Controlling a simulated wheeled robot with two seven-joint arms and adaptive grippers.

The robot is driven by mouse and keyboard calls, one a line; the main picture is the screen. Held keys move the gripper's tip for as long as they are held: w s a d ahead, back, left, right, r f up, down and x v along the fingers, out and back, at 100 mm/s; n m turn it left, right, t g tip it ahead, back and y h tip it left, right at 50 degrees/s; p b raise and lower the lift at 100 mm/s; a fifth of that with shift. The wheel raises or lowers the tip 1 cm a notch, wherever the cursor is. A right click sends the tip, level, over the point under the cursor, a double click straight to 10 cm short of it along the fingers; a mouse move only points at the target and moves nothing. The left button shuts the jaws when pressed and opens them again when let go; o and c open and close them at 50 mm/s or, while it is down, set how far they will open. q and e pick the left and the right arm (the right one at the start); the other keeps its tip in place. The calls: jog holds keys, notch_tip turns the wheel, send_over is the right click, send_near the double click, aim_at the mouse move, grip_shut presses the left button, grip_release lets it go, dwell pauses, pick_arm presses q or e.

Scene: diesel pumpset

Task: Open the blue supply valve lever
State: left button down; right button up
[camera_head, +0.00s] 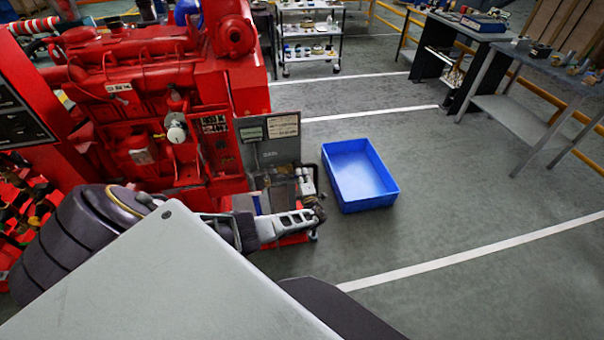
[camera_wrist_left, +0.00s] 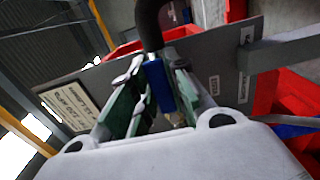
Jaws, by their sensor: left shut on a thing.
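The blue supply valve lever (camera_wrist_left: 158,86) shows in the left wrist view as a short blue piece between the two green-padded fingers. My left gripper (camera_wrist_left: 154,98) is shut on it, the fingers on either side. In the head view my left gripper (camera_head: 308,217) reaches in from the left, low in front of the red engine, beside the grey labelled panel (camera_head: 268,150). The lever cannot be made out clearly there. The valve body is mostly hidden. My right gripper is not in view.
The red diesel engine (camera_head: 150,90) fills the left. A dark curved pipe (camera_wrist_left: 150,25) rises just beyond the fingers. An empty-looking blue crate (camera_head: 380,201) sits on the floor to the right. Workbenches (camera_head: 545,65) and a shelf cart (camera_head: 310,45) stand farther back, with open floor between.

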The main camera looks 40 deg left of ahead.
pick_arm(q)
jog(key=shift+s+d+f, duration=0.15)
jog(key=shift+f, duration=0.1)
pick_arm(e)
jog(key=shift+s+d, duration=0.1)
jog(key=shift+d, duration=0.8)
pick_arm(q)
jog(key=c, duration=1.4)
grip_release()
jog(key=shift+o, duration=0.2)
jog(key=shift+r, duration=0.15)
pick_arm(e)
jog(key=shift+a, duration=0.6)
pick_arm(q)
jog(key=v, duration=1.1)
jog(key=shift+s+d, duration=0.25)
jog(key=shift+d, duration=0.05)
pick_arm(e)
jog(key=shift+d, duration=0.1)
